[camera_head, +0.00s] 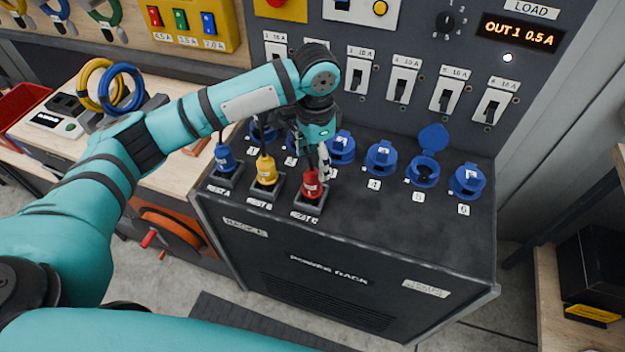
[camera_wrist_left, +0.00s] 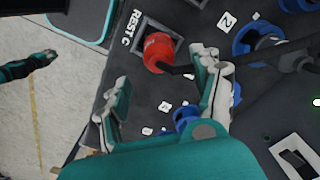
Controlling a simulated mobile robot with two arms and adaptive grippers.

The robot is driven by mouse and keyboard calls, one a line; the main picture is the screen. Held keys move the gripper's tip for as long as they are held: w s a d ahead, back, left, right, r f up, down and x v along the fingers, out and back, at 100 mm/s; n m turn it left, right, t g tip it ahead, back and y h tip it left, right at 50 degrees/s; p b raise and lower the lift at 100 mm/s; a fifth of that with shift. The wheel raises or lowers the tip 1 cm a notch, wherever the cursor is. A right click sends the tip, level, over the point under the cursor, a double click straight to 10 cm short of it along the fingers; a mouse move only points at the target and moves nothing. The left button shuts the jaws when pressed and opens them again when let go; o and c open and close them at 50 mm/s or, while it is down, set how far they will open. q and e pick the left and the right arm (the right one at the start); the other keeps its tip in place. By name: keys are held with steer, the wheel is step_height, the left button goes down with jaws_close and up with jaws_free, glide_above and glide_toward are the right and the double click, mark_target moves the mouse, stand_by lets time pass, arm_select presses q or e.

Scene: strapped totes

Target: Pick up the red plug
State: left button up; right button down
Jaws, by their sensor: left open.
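The red plug (camera_head: 312,184) stands upright in the holder marked REST C on top of the power rack. In the left wrist view the red plug (camera_wrist_left: 158,52) sits in its square holder, with a dark cable running from it. My left gripper (camera_head: 322,168) is just above and beside the plug, pointing down. In the left wrist view its two fingers (camera_wrist_left: 163,78) are spread apart with nothing held between them. The plug is near the gap between the fingertips, and I cannot tell if they touch it. What may be my right gripper (camera_wrist_left: 30,65) shows small at the left edge.
A yellow plug (camera_head: 266,170) and a blue plug (camera_head: 224,158) stand in the neighbouring holders. Several blue sockets (camera_head: 381,157) line the rack top (camera_head: 400,210); one has its lid raised. A switch panel (camera_head: 425,65) rises behind. A wooden bench (camera_head: 60,155) is at left.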

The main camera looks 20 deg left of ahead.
mark_target(314, 169)
arm_select(q)
step_height(314, 169, down, 3)
steer(key=shift+w+r, duration=0.1)
steer(key=shift+f+p, duration=0.2)
steer(key=shift+p, duration=0.25)
steer(key=f, duration=0.1)
steer(key=f+p, duration=0.1)
steer(key=f, duration=0.1)
steer(key=f+p, duration=0.1)
steer(key=shift+s+a+f, duration=0.2)
steer(key=shift+s+a, duration=0.05)
steer(key=shift+s, duration=0.05)
steer(key=shift+f, duration=0.2)
steer(key=c, duration=1.3)
steer(key=shift+c, duration=0.3)
arm_select(e)
steer(key=shift+t, duration=0.4)
steer(key=w+r, duration=0.1)
steer(key=w, duration=0.1)
steer(key=w+r, duration=0.2)
steer(key=shift+a+r, duration=0.1)
arm_select(q)
steer(key=shift+r, duration=0.1)
arm_select(e)
steer(key=shift+s, duration=0.1)
